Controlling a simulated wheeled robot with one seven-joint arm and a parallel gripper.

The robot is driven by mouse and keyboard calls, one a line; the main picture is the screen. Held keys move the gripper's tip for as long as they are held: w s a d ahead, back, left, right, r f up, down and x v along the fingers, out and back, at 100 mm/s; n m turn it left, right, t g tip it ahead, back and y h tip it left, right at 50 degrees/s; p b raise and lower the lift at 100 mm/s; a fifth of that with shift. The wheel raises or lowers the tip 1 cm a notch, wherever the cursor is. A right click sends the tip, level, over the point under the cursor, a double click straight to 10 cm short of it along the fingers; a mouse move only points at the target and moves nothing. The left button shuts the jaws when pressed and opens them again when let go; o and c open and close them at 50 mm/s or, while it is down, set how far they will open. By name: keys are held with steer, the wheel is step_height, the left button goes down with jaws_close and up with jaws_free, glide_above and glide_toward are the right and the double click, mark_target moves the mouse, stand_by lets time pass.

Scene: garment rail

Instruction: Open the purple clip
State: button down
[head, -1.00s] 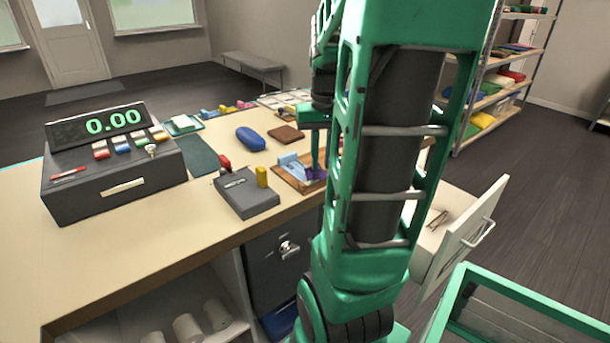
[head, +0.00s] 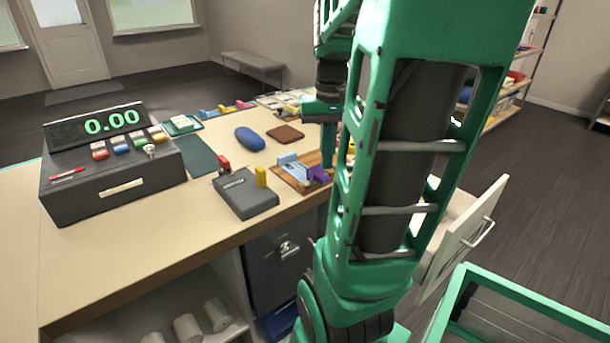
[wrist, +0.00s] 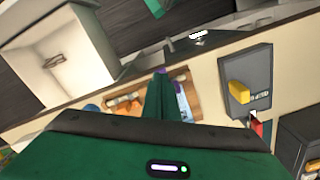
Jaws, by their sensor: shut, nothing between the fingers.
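The purple clip (head: 318,175) sits on the near right part of a small wooden board (head: 296,184) on the counter. I cannot tell whether its lever is raised. Beside it on the board is a light blue clip-like piece (head: 288,160). My gripper (wrist: 161,84) is shut and empty in the wrist view, pointing towards the board. The purple clip (wrist: 160,70) shows there only as a small patch at the fingertips, mostly hidden. In the head view my arm hides the board's right end, and the fingers are partly hidden.
A dark grey box with a yellow block (head: 247,195) stands left of the board. A cash register (head: 115,160), blue oval object (head: 250,139) and brown square (head: 285,133) are on the counter.

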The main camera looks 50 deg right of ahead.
steer(key=shift+s+a+r, duration=0.1)
steer(key=shift+r, duration=0.95)
steer(key=shift+s+r, duration=0.1)
steer(key=shift+r, duration=0.9)
